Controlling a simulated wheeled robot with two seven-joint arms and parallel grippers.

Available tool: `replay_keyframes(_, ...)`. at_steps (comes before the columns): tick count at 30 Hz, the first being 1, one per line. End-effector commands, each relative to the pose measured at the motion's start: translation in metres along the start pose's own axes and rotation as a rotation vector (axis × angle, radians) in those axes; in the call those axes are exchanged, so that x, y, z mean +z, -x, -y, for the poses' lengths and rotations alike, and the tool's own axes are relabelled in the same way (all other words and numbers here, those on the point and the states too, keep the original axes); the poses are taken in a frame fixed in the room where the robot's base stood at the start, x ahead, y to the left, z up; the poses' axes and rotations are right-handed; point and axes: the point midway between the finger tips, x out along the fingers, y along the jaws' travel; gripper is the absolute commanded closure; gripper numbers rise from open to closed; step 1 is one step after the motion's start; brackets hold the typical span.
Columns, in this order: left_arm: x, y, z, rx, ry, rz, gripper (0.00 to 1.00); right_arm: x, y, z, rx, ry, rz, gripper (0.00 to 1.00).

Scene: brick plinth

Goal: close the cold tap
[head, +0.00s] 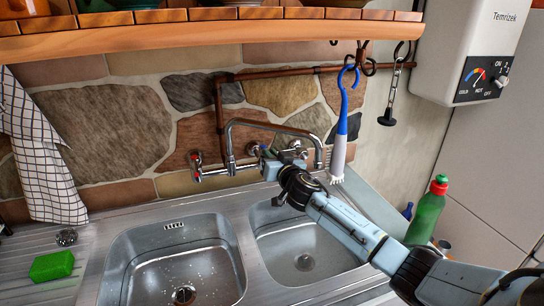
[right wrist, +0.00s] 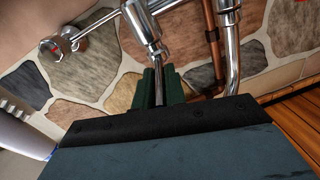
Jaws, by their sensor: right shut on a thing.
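The chrome mixer (head: 231,158) is on the stone wall above the sink, with a red-marked hot tap (head: 196,166) at its left. The cold tap (head: 296,149) is at the right end, partly hidden by my right arm. My right gripper (head: 265,154) is at the right part of the mixer. In the right wrist view, its green fingers (right wrist: 160,88) are shut around a thin metal lever of the cold tap (right wrist: 144,28). The lever runs from the chrome body down between the fingers. I cannot tell whether water runs. My left gripper is out of view.
A chrome spout (head: 275,125) arches close beside the gripper. A blue-and-white brush (head: 342,125) hangs just right of it. Below is a double steel sink (head: 240,230). A green bottle (head: 426,211) stands at right, a green sponge (head: 52,266) lies at left. A wooden shelf (head: 200,37) overhangs.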

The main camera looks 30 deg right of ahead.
Motion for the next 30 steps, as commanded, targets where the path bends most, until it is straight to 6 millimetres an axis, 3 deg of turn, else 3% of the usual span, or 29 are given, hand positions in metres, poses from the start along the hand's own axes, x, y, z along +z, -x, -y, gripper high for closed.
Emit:
replay_keyframes(9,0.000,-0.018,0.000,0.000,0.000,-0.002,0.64,0.002,-0.001,0.008,0.117,-0.004,-0.028,1.00)
replay_keyframes(20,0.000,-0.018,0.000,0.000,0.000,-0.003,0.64,0.000,0.000,0.007,0.133,0.001,-0.027,1.00)
replay_keyframes(21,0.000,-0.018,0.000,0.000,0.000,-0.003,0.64,0.000,0.000,0.007,0.133,0.001,-0.027,0.83)
replay_keyframes(25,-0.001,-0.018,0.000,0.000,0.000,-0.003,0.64,0.000,0.000,0.007,0.132,0.000,-0.027,0.66)
replay_keyframes(30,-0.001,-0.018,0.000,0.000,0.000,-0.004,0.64,0.001,0.000,0.007,0.131,0.000,-0.026,0.66)
